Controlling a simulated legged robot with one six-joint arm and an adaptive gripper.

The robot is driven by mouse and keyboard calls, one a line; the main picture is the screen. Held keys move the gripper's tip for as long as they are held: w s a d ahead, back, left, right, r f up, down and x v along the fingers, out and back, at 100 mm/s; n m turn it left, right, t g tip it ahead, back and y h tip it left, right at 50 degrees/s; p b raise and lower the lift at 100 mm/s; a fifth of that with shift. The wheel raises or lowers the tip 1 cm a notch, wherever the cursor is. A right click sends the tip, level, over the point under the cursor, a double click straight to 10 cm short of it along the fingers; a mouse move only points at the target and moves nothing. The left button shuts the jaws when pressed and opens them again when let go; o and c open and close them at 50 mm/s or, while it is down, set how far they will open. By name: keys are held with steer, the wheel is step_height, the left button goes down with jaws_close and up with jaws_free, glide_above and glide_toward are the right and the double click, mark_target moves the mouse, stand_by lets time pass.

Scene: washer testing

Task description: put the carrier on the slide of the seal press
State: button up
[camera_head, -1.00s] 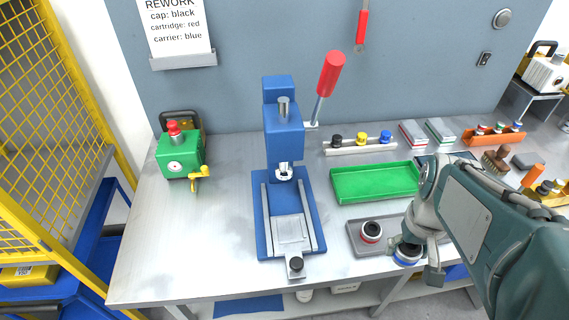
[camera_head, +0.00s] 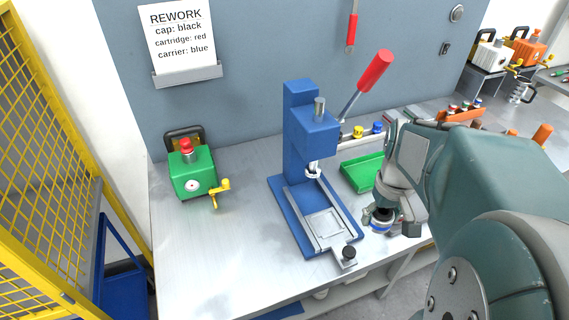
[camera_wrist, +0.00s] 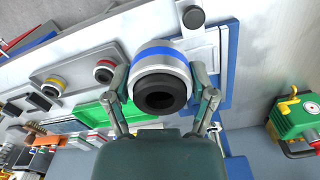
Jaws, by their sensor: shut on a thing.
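The carrier (camera_head: 381,226), a round metal ring with a blue band and a dark centre, is in my gripper (camera_head: 384,213), just right of the seal press. In the wrist view, the fingers of my gripper (camera_wrist: 163,88) press on both sides of the carrier (camera_wrist: 160,56). The blue seal press (camera_head: 313,130) stands on the bench with its red lever raised. Its slide (camera_head: 325,224), a pale plate between two rails, is pulled out to the front and empty. Part of the press base also shows behind the carrier in the wrist view (camera_wrist: 232,60).
A green tray (camera_head: 361,175) lies right of the press. The wrist view shows a grey tray (camera_wrist: 78,72) with a red-banded ring (camera_wrist: 104,70). A green device with a yellow crank (camera_head: 192,176) stands at left. The bench front left of the press is clear.

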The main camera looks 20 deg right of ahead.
steer(key=w+a+f, duration=0.1)
steer(key=w+f, duration=0.2)
steer(key=w, duration=0.2)
glide_above(327, 223)
steer(key=s+a, duration=0.1)
steer(key=s, duration=0.1)
steer(key=f, duration=0.4)
steer(key=shift+w+f, duration=0.25)
steer(key=f, duration=0.1)
steer(key=w+d+f, duration=0.1)
steer(key=f, duration=0.2)
steer(key=shift+w+d+f, duration=0.15)
steer(key=shift+d+f, duration=0.1)
steer(key=shift+a+f, duration=0.1)
steer(key=shift+a, duration=0.35)
steer(key=o, duration=1.2)
steer(key=shift+a, duration=0.2)
steer(key=shift+d, duration=0.4)
